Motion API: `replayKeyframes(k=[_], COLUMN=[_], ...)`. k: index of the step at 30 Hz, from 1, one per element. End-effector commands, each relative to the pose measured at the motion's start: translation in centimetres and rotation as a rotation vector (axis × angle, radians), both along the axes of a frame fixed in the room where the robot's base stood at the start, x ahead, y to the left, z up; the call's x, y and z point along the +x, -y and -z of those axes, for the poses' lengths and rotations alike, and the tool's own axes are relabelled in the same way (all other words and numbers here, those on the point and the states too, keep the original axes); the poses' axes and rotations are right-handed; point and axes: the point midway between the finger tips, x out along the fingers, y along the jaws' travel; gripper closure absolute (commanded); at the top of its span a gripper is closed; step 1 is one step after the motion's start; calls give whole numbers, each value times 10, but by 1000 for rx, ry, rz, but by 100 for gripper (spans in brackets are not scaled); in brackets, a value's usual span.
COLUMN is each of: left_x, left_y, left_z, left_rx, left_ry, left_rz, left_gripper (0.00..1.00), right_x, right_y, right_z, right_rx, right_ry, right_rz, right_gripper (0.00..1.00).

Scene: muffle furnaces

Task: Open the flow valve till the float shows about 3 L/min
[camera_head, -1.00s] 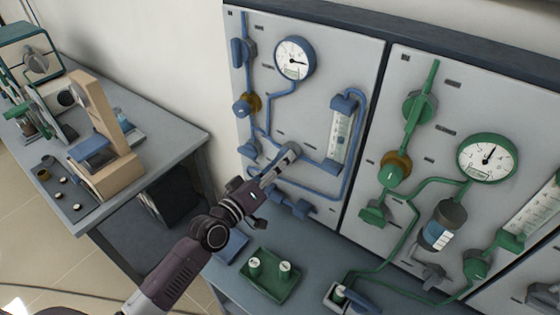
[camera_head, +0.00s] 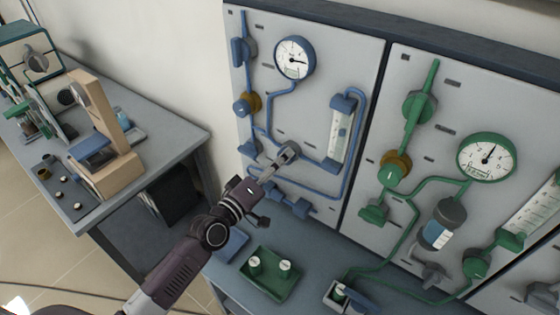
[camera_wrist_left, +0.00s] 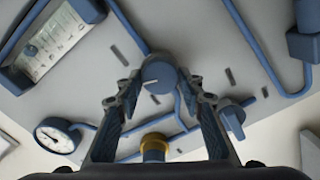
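The blue flow valve knob (camera_wrist_left: 158,76), with a white mark, lies between the spread fingers of my left gripper (camera_wrist_left: 157,88) in the left wrist view. Gaps show on both sides of the knob, so the gripper looks open around it and not clamped. In the head view my left gripper (camera_head: 289,150) is at the left panel and hides the knob. The flow meter (camera_head: 340,133) is a clear upright tube with a scale, right of the gripper. It also shows in the left wrist view (camera_wrist_left: 50,42). Its float reading is too small to tell. My right gripper is out of view.
A round gauge (camera_head: 294,58) and a brass-collared valve (camera_head: 246,103) sit on the same blue-piped panel. A green-piped panel (camera_head: 440,90) stands to the right. A green tray (camera_head: 270,274) with two green-and-white pieces lies on the bench below.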

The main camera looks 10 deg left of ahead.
Motion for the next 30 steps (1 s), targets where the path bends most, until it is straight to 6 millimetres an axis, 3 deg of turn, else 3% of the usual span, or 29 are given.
replayKeyframes(k=[4, 16, 30], left_x=[0, -8, -85], left_y=[0, -4, -35], left_z=[0, 1, 1], left_rx=[1, 3, 3], left_ry=[0, -1, -2], left_rz=[0, 0, 2], left_gripper=[49, 49, 49], right_x=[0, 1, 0], right_y=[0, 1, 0], right_z=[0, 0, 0], right_rx=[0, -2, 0], right_ry=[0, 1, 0], right_rz=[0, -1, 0], right_gripper=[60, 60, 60])
